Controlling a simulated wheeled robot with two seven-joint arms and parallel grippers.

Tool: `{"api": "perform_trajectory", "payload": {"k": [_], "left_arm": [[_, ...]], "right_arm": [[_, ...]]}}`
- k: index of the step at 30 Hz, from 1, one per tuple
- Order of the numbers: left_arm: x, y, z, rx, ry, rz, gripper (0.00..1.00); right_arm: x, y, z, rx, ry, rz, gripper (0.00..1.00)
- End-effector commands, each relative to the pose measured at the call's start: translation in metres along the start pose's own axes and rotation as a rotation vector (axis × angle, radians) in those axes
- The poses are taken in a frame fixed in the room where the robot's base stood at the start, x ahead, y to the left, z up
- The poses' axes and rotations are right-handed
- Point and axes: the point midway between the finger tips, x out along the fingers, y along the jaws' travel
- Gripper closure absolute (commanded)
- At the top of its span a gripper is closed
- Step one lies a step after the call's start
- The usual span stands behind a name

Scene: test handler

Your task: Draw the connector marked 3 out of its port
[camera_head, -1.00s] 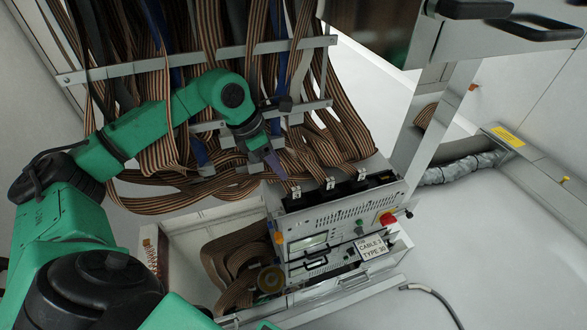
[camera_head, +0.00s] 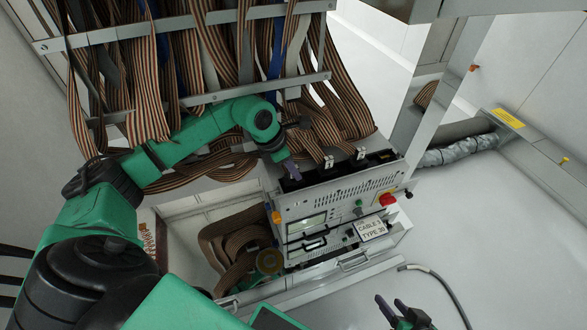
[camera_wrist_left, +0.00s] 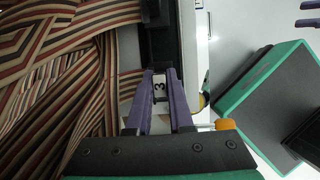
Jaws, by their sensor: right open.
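The connector marked 3 (camera_wrist_left: 160,87) sits at its port in the left wrist view, with its white tag between the two purple fingers of my left gripper (camera_wrist_left: 160,76). The fingers lie close along both sides of the tag; I cannot tell whether they press on it. In the head view my left gripper (camera_head: 292,172) points down at the left end of the port row and hides most of the connector. My right gripper (camera_head: 389,300) is open and empty at the bottom, away from the test unit (camera_head: 335,208).
Two other tagged connectors (camera_head: 328,162) (camera_head: 361,154) stand to the right in the same row. Striped ribbon cables (camera_head: 335,110) hang behind and lie close to my left gripper. A red knob (camera_head: 387,199) sits on the unit's front. The floor at right is largely clear.

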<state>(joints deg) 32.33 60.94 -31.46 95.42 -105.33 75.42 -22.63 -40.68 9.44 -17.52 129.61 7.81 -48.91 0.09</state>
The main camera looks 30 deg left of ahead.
Motion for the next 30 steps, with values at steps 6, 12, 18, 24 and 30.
{"api": "perform_trajectory", "payload": {"k": [6,12,18,24,30], "left_arm": [[-0.001,0.000,0.000,0.000,-0.001,0.000,1.00],[-0.004,0.000,0.002,0.000,-0.001,0.000,1.00],[-0.008,0.000,0.003,0.000,-0.001,0.000,1.00],[-0.011,0.000,0.005,0.000,-0.001,0.000,1.00],[-0.012,0.000,0.005,0.000,-0.001,0.000,1.00]], "right_arm": [[-0.001,0.000,-0.001,-0.001,0.001,0.001,0.50],[-0.003,0.000,-0.003,-0.001,0.001,0.001,0.50],[-0.005,-0.001,-0.005,0.000,0.000,0.001,0.50],[-0.007,-0.002,-0.006,0.000,0.000,0.001,0.50],[-0.008,-0.002,-0.006,0.000,0.000,0.001,0.50]]}}
